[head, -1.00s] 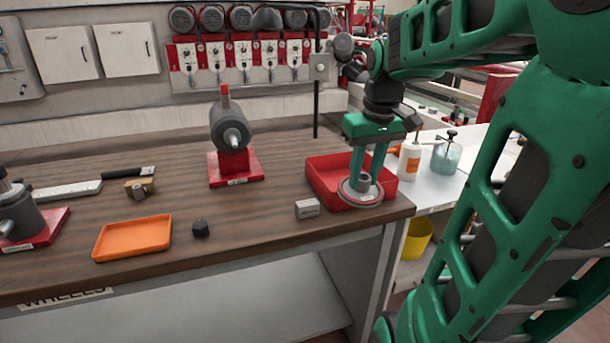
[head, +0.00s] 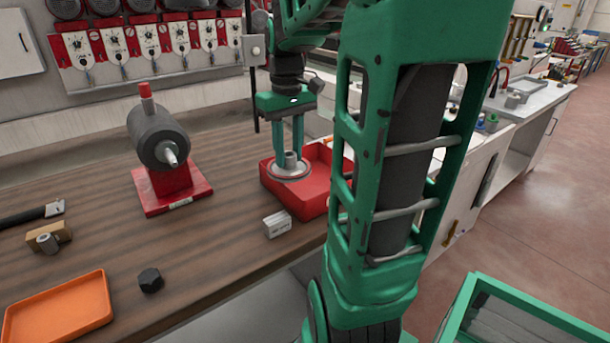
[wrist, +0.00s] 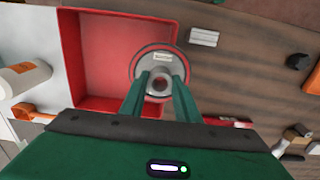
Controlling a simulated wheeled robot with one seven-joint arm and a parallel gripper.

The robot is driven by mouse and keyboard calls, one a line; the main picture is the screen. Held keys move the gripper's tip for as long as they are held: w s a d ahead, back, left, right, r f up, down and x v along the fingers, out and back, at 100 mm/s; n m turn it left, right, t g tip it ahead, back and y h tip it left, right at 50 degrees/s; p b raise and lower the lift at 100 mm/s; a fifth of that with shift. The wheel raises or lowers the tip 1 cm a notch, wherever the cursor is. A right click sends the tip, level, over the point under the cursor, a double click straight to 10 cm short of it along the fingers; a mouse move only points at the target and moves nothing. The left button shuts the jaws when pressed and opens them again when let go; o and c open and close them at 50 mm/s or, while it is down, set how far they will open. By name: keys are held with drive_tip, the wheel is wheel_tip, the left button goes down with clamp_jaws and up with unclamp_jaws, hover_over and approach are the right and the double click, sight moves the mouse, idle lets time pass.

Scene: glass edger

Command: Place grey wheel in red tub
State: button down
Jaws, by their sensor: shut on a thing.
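The grey wheel (head: 290,172) is a flat disc with a raised hub and a reddish rim. My gripper (head: 291,155) points down and is shut on the wheel's hub. The red tub (head: 310,205) stands near the bench's right end, and the wheel is over its left part. In the wrist view the wheel (wrist: 149,66) overlaps the right wall of the tub (wrist: 95,62), with its right edge outside over the wood. I cannot tell how high the wheel is above the tub's rim. My arm hides the tub's right side in the head view.
A light grey block (head: 277,224) lies just left of the tub's front. A grey machine on a red base (head: 172,190) stands further left. A black hex piece (head: 150,280) and an orange tray (head: 58,310) are at the front left. White bottles stand beyond the tub.

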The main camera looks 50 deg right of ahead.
sight(307, 168)
drive_tip(key=d+f, duration=0.1)
drive_tip(key=d, duration=0.2)
drive_tip(key=d+f, duration=0.2)
drive_tip(key=d, duration=0.1)
drive_tip(key=d+f, duration=0.2)
drive_tip(key=d, duration=0.1)
drive_tip(key=shift+f, duration=2.25)
drive_tip(key=c, duration=1.4)
unclamp_jaws()
drive_tip(key=shift+o, duration=0.2)
wheel_tip(307, 168, up, 12)
drive_tip(key=shift+m, duration=0.9)
drive_tip(key=s+a+f, duration=0.1)
drive_tip(key=s+a, duration=0.1)
drive_tip(key=a, duration=0.1)
drive_tip(key=s+a+f, duration=0.1)
drive_tip(key=s+a, duration=0.1)
drive_tip(key=a, duration=0.1)
drive_tip(key=s+a+f, duration=0.2)
drive_tip(key=a, duration=0.2)
drive_tip(key=shift+s+a, duration=0.1)
drive_tip(key=shift+s, duration=0.2)
drive_tip(key=s+a+f+m, duration=0.1)
drive_tip(key=s+a+f, duration=0.5)
drive_tip(key=s, duration=0.2)
drive_tip(key=shift+a+f+m, duration=0.25)
drive_tip(key=shift+a+m, duration=0.05)
drive_tip(key=shift+m, duration=0.1)
